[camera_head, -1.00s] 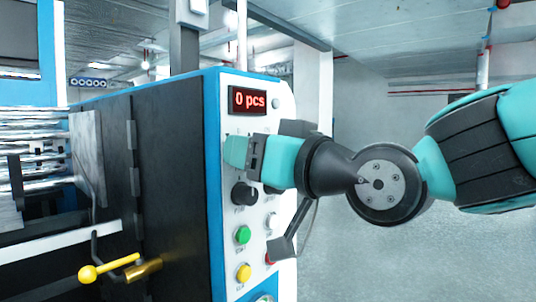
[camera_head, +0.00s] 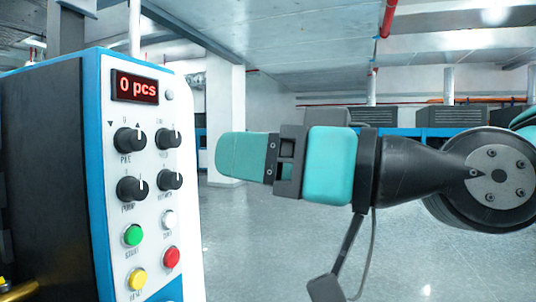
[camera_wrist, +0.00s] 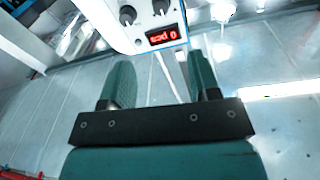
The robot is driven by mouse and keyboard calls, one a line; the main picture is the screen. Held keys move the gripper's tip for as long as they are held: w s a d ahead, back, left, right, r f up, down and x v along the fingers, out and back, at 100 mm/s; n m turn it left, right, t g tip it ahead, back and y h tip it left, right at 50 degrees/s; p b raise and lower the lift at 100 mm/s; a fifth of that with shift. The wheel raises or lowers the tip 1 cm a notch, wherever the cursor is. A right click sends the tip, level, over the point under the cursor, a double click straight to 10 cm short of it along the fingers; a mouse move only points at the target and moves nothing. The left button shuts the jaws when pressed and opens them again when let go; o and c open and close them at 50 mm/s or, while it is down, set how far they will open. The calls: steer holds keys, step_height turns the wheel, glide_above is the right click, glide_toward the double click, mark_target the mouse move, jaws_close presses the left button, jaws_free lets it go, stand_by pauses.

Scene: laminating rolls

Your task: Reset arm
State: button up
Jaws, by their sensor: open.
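My gripper (camera_head: 230,156) is in the middle of the head view, pointing left, to the right of the machine's control panel (camera_head: 150,215) and apart from it. In the wrist view my gripper (camera_wrist: 160,85) shows two teal fingers spread apart with nothing between them. The panel's red display (camera_head: 135,87) reads "0 pcs"; it also shows upside down in the wrist view (camera_wrist: 162,36). The panel carries several black knobs (camera_head: 131,139), a green button (camera_head: 132,235), a white button (camera_head: 168,219), a red button (camera_head: 171,257) and a yellow button (camera_head: 137,279).
The machine's dark side wall (camera_head: 45,180) with blue edging fills the left of the head view. Open grey floor (camera_head: 260,240) lies to the right of it. A white pillar (camera_head: 225,115) and blue-topped equipment (camera_head: 450,122) stand farther back.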

steer(key=shift+s+d+r+p, duration=0.1)
steer(key=shift+s+d+p, duration=0.25)
steer(key=shift+d, duration=0.25)
steer(key=s+d+f+m+g+h, duration=0.1)
steer(key=d+f+g+h, duration=0.2)
steer(key=f, duration=0.5)
steer(key=s+d+f+m+g+h, duration=0.1)
steer(key=d+f+h, duration=0.2)
steer(key=f+h, duration=0.35)
steer(key=s+d+f+m+g+h, duration=0.2)
steer(key=s+d+f+g+h, duration=0.1)
steer(key=d+f, duration=0.4)
step_height(320, 180, down, 2)
steer(key=shift+s+d+g, duration=0.35)
steer(key=shift+s+g, duration=0.25)
steer(key=shift+s, duration=0.5)
